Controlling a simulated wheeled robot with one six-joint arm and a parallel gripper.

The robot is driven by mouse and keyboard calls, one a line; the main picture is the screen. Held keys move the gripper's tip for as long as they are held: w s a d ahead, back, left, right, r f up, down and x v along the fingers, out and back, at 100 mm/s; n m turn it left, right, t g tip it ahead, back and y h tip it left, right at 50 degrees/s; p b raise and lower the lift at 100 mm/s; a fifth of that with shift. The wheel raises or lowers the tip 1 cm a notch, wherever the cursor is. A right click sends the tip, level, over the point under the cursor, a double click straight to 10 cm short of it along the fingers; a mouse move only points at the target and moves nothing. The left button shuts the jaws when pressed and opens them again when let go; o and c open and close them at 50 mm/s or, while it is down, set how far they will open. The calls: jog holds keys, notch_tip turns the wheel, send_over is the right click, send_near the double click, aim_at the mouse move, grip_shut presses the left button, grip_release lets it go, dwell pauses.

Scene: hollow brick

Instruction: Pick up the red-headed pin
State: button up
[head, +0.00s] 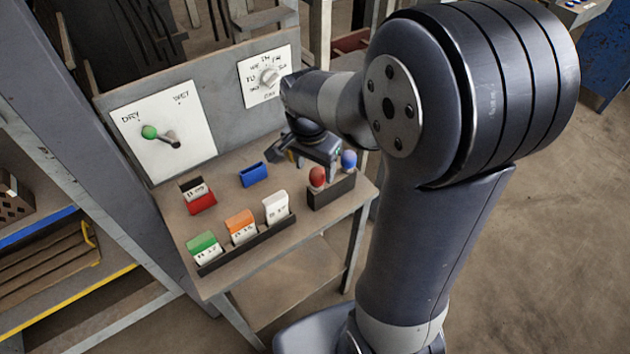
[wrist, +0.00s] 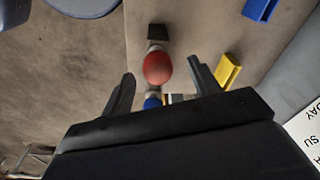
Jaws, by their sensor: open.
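The red-headed pin (head: 318,177) stands upright in a black holder (head: 331,193) at the right front of the bench. A blue-headed pin (head: 349,159) stands in the same holder, behind and to the right. My gripper (head: 287,154) is open and empty, beside and behind the pins in the head view. In the wrist view the red head (wrist: 157,68) shows between the two spread fingers, near their tips, and no finger visibly touches it. The blue head (wrist: 152,103) is partly hidden behind my gripper there.
A blue block (head: 254,174) lies on the bench, and a yellow block (wrist: 228,70) shows beside a finger in the wrist view. A rack (head: 248,241) holds green, orange and white cards. A red card holder (head: 202,203) stands behind. A dial panel (head: 266,76) and lever panel (head: 165,132) are at the back.

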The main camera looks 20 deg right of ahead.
aim_at(317, 172)
jog(key=f, duration=0.1)
jog(key=d+f, duration=0.1)
jog(key=shift+f, duration=0.35)
jog(key=shift+w+a+f, duration=0.1)
jog(key=shift+f, duration=0.4)
jog(key=shift+c, duration=0.6)
jog(key=c, duration=1)
